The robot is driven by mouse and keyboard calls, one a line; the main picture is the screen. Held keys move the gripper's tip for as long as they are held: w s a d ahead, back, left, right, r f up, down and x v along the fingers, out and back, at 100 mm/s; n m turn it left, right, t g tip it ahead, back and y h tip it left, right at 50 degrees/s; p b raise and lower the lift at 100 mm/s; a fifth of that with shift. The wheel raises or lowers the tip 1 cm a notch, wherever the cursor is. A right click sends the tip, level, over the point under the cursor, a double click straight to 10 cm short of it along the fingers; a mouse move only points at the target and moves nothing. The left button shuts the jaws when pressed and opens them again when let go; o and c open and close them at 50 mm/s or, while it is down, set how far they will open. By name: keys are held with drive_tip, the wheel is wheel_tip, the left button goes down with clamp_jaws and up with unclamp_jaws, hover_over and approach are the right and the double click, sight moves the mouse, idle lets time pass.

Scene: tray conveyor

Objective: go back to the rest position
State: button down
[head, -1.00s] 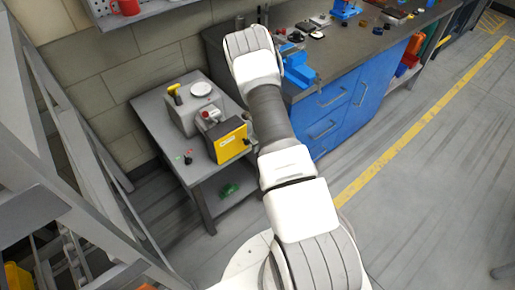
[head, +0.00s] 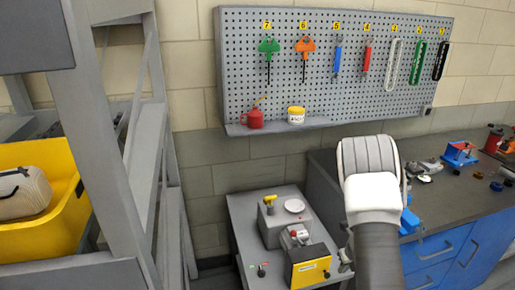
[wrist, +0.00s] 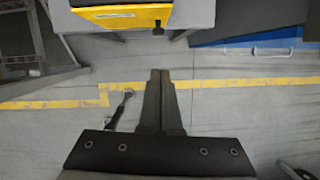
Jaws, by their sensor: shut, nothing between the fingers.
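My gripper (wrist: 160,75) shows in the wrist view with its two dark fingers together and nothing between them. It points out over the grey floor, clear of any surface.
A small grey table (head: 240,213) carries a machine with a yellow panel (head: 311,272). The workbench (head: 450,205) with blue drawers stands at right. A pegboard (head: 300,90) holds several tools. A rack with a yellow bin (head: 60,235) is at left. Yellow lines (wrist: 215,84) mark the floor.

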drive_tip(key=w+r+m+t+h, duration=0.15)
drive_tip(key=r+m, duration=0.25)
drive_tip(key=r, duration=0.4)
drive_tip(key=w+r+m+t+h, duration=0.1)
drive_tip(key=w+r+m+t, duration=0.2)
drive_tip(key=r, duration=0.5)
drive_tip(key=s+a+r+m+h, duration=0.15)
drive_tip(key=s+r+m, duration=0.25)
drive_tip(key=r+m, duration=0.8)
drive_tip(key=s+a+r+m+g, duration=0.1)
drive_tip(key=s+a+r+m, duration=0.5)
drive_tip(key=s+r+m, duration=0.45)
drive_tip(key=s+a+m+y, duration=0.2)
drive_tip(key=s+a, duration=0.3)
drive_tip(key=s, duration=0.3)
drive_tip(key=s+a+m+g+y, duration=0.1)
drive_tip(key=s+a+m, duration=0.4)
drive_tip(key=s, duration=0.3)
drive_tip(key=shift+a+f+y, duration=0.35)
drive_tip(key=shift+f+y, duration=0.05)
drive_tip(key=shift+s, duration=0.1)
